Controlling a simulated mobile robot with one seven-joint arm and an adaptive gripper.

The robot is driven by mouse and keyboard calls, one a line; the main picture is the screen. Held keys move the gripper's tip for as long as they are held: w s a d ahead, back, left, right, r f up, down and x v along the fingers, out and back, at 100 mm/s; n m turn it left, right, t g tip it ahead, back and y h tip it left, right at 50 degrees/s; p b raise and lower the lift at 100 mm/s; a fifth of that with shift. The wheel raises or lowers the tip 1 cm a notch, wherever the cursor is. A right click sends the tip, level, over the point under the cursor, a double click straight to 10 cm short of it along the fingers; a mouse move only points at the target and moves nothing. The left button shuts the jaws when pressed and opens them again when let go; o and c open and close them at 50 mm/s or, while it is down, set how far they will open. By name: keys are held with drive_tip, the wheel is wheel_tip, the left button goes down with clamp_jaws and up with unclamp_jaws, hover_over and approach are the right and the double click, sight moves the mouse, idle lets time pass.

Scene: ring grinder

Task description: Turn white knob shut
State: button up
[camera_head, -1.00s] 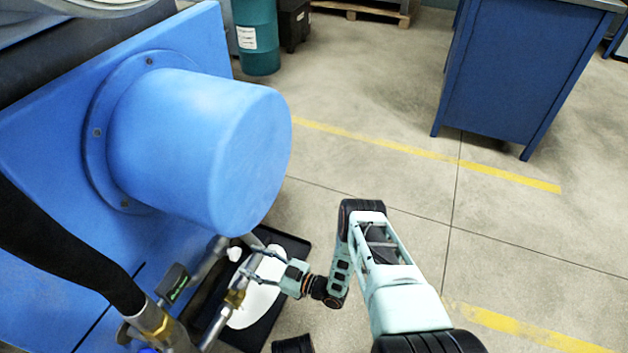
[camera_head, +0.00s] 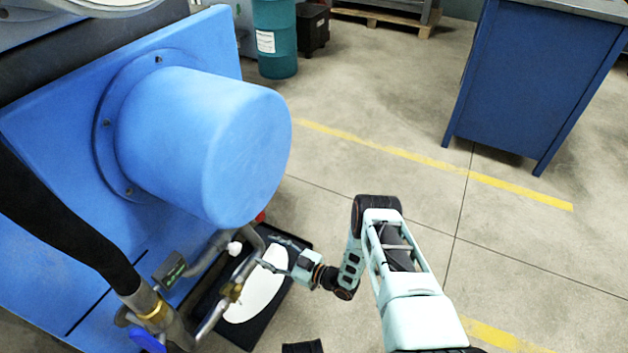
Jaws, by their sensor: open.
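The white knob (camera_head: 235,248) is a small round white piece on the grey metal pipework below the big blue cylinder. My gripper (camera_head: 266,254) is to the right of the knob, its fingers open and pointing left towards the pipes. I see a gap between the fingers and the knob, but the depth between them is hard to judge. A grey bent pipe (camera_head: 252,262) lies between them in the picture. The fingers are thin and partly blend with the pipes and the dark tray behind.
A blue machine housing with a large cylinder (camera_head: 205,145) overhangs the pipework. A black hose (camera_head: 62,240), brass fittings and a blue handle (camera_head: 148,340) crowd the lower left. A black tray (camera_head: 240,331) with a white patch (camera_head: 257,296) lies below. Open floor extends to the right.

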drive_tip(key=w+d+r+h+p, duration=0.1)
drive_tip(key=w+d+r+h, duration=0.2)
drive_tip(key=w+d+r, duration=0.3)
drive_tip(key=w+d+r+t+h+p, duration=0.1)
drive_tip(key=w+d+r+h, duration=0.3)
drive_tip(key=w+d+r, duration=0.3)
drive_tip(key=w+d, duration=0.1)
drive_tip(key=w, duration=0.4)
drive_tip(key=shift+w+d+t, duration=0.25)
drive_tip(key=shift+w+t, duration=0.05)
drive_tip(key=shift+r, duration=0.1)
